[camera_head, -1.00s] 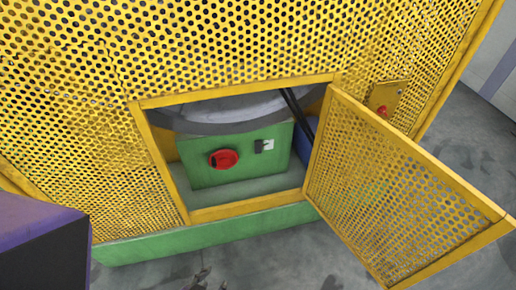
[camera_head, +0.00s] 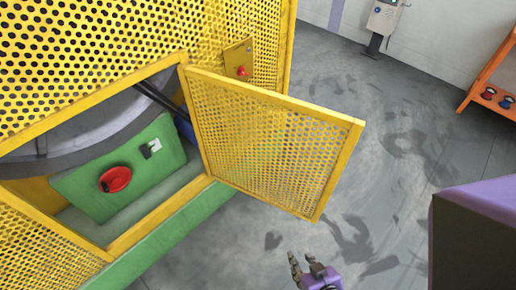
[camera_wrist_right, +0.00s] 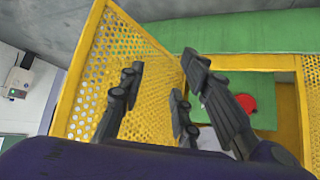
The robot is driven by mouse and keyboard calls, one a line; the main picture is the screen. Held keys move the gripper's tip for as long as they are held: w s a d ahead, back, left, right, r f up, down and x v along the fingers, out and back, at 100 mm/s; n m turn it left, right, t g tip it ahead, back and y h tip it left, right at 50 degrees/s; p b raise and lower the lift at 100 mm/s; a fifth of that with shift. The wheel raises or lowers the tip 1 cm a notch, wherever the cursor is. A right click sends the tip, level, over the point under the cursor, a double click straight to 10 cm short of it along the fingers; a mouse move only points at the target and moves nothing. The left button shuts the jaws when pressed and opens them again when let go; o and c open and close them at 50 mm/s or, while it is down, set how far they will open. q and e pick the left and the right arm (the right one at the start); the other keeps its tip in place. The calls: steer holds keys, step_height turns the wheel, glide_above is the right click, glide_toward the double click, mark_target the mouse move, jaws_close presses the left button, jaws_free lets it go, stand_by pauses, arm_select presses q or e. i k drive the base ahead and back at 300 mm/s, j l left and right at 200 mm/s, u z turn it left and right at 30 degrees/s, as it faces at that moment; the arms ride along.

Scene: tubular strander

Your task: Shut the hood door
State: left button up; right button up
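The hood door (camera_head: 268,140) is a yellow perforated panel in a yellow frame. It stands swung wide open on the right side of the square opening in the yellow hood (camera_head: 90,50). My right gripper (camera_head: 303,258) is below the door's lower outer corner in the head view, apart from it. Its fingers are spread and empty. In the right wrist view the door (camera_wrist_right: 100,75) shows behind and left of the spread fingers (camera_wrist_right: 160,95), and the opening's frame (camera_wrist_right: 302,110) is at right. My left gripper is not in view.
Inside the opening is a green panel (camera_head: 90,190) with a red rotary switch (camera_head: 115,180). A small yellow plate with a red button (camera_head: 243,72) is on the hood behind the door. The grey floor (camera_head: 400,130) right of the door is clear. An orange shelf (camera_head: 490,75) stands far right.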

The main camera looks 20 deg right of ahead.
mark_target(356, 127)
steer(key=l+u, duration=0.15)
steer(key=l, duration=0.2)
steer(key=k+l+u, duration=0.1)
steer(key=l, duration=0.25)
steer(key=k+l+u, duration=0.15)
steer(key=l, duration=0.2)
steer(key=l+u, duration=0.3)
steer(key=l, duration=0.2)
steer(key=k+l+u, duration=0.25)
steer(key=l, duration=0.25)
steer(key=l+u, duration=0.3)
steer(key=l, duration=0.25)
steer(key=l+u, duration=0.3)
steer(key=l, duration=0.2)
steer(key=l+u, duration=0.4)
steer(key=l, duration=0.65)
steer(key=i+l, duration=0.3)
steer(key=i, duration=0.15)
